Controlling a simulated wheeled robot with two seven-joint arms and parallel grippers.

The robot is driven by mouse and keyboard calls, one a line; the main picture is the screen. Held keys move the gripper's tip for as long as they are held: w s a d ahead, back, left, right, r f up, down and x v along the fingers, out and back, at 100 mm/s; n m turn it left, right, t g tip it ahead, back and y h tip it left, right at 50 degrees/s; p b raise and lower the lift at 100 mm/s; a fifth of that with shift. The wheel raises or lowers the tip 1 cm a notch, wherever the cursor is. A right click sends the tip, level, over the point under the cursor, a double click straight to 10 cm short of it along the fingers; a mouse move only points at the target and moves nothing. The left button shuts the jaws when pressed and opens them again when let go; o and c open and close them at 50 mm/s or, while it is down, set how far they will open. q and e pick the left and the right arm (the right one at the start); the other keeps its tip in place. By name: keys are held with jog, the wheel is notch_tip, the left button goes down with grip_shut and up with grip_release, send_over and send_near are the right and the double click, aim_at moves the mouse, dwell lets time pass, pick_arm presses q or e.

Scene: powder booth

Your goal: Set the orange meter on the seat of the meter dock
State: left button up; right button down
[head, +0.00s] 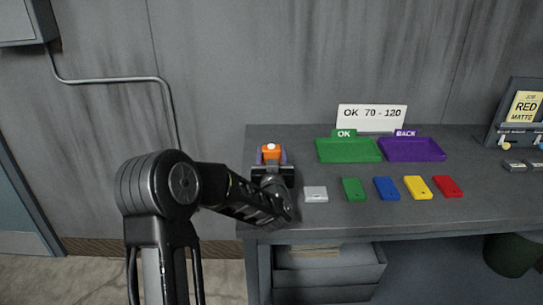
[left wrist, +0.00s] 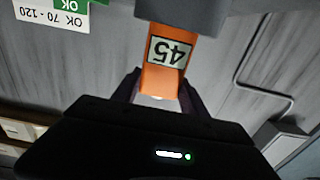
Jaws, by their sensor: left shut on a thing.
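The orange meter (head: 270,153) is at the left end of the bench, held upright in my left gripper (head: 271,160). In the left wrist view the meter (left wrist: 164,65) sits between the two fingers of the left gripper (left wrist: 160,90), its display reading 45; that view is upside down. A grey block (left wrist: 190,12) lies at the meter's lower end. I cannot tell whether it is the dock or part of the meter, nor whether they touch. The dock is not clearly seen in the head view, where my arm hides that spot. My right gripper is out of view.
On the bench (head: 330,218) stand a green tray (head: 348,158) and a purple tray (head: 412,158) below an OK 70 - 120 sign (head: 371,117). A row of small plates, from a white one (head: 316,194) to a red one (head: 448,187), lies right of my gripper. A job board (head: 522,108) stands far right.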

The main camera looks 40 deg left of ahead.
pick_arm(q)
jog(key=o, duration=1.6)
jog(key=shift+f, duration=0.1)
jog(key=b+v, duration=0.2)
jog(key=v, duration=0.5)
jog(key=shift+s+d, duration=0.3)
